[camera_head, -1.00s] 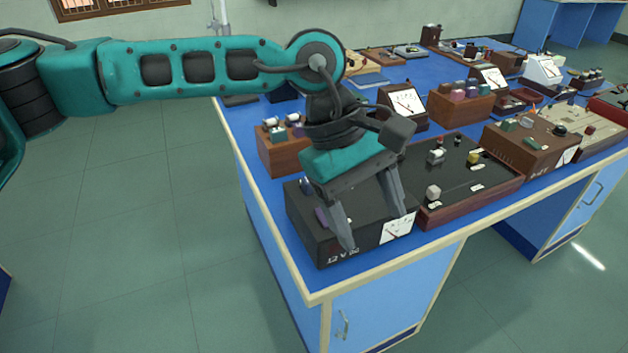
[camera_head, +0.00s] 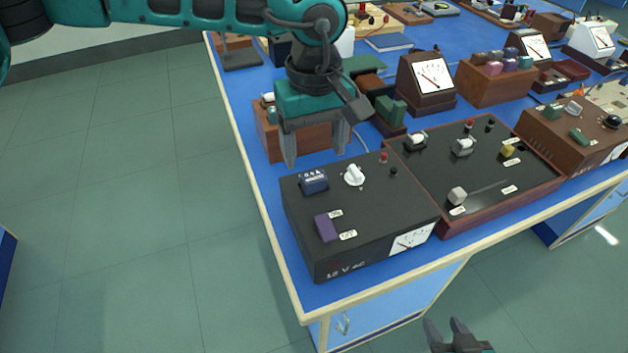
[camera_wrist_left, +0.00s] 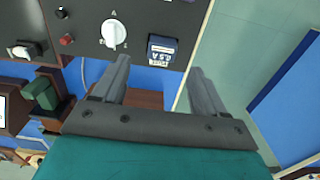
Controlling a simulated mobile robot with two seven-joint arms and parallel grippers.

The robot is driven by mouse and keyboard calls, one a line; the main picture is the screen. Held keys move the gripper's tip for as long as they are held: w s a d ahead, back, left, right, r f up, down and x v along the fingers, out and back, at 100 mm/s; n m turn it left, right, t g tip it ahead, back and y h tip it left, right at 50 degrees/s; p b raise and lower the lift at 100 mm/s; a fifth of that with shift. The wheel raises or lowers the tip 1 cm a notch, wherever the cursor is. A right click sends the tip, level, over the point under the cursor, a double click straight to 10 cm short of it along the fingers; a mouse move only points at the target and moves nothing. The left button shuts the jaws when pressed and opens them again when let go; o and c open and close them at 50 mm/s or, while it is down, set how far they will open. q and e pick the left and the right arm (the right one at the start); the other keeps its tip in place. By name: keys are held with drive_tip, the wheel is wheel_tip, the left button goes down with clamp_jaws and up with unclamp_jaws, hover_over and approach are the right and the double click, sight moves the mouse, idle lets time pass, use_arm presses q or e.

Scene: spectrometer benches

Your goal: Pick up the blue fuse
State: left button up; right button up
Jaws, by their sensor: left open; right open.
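The blue fuse (camera_head: 314,182) is a small dark blue block with a white label reading 0.5 A. It sits on the top of a black power supply box (camera_head: 370,215), at its far left corner, left of a white knob (camera_head: 354,175). In the left wrist view the fuse (camera_wrist_left: 163,50) lies beyond and between the two fingers. My left gripper (camera_head: 315,164) is open and empty, at the far edge of the box just behind the fuse; it also shows in the left wrist view (camera_wrist_left: 160,75). My right gripper (camera_head: 448,330) is open and empty low in front of the bench.
A purple switch (camera_head: 326,228) stands nearer on the same box. A wooden block (camera_head: 295,140) is behind the box, partly hidden by my left gripper. A black panel (camera_head: 470,170) with terminals adjoins on the right. Free floor lies left of the bench.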

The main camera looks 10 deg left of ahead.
sight(314, 176)
use_arm(q)
drive_tip(key=shift+s+f, duration=0.2)
drive_tip(key=shift+f, duration=2.8)
drive_tip(key=shift+c, duration=0.4)
drive_tip(key=c, duration=1.1)
